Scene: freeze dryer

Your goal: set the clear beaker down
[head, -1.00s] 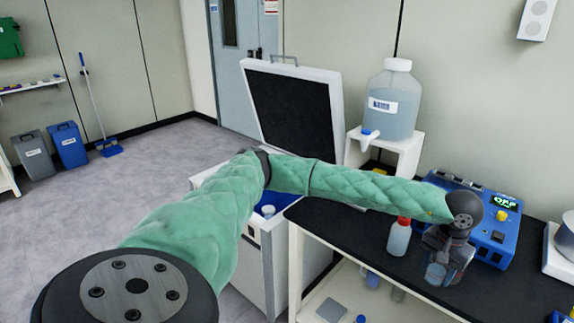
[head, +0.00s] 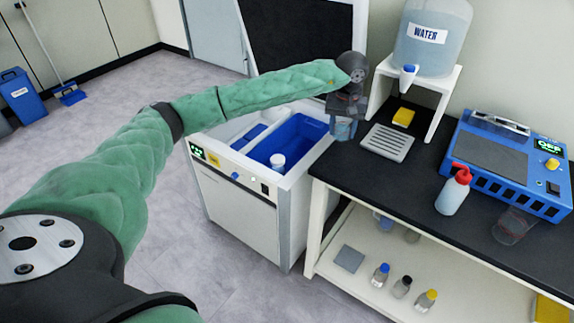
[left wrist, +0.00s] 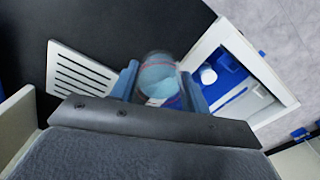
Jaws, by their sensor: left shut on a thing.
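My left gripper (head: 346,112) is shut on a clear beaker (head: 344,131), near the bench's left end, between the grey slotted tray and the open freeze dryer. In the left wrist view the beaker (left wrist: 158,78) sits between the blue finger pads (left wrist: 160,90), with a pale blue tint inside and a thin red line. I cannot tell whether its base touches anything. A second clear vessel (head: 513,226) is on the black bench in front of the blue device. My right gripper is not in view.
The slotted tray (head: 388,142) lies before the white stand (head: 440,88) bearing the water carboy (head: 428,36). The freeze dryer (head: 238,210) is open, with a white-topped container (head: 278,162) inside. A red-capped bottle (head: 455,192) stands near the blue device (head: 505,160). Bare bench (head: 400,180) lies between.

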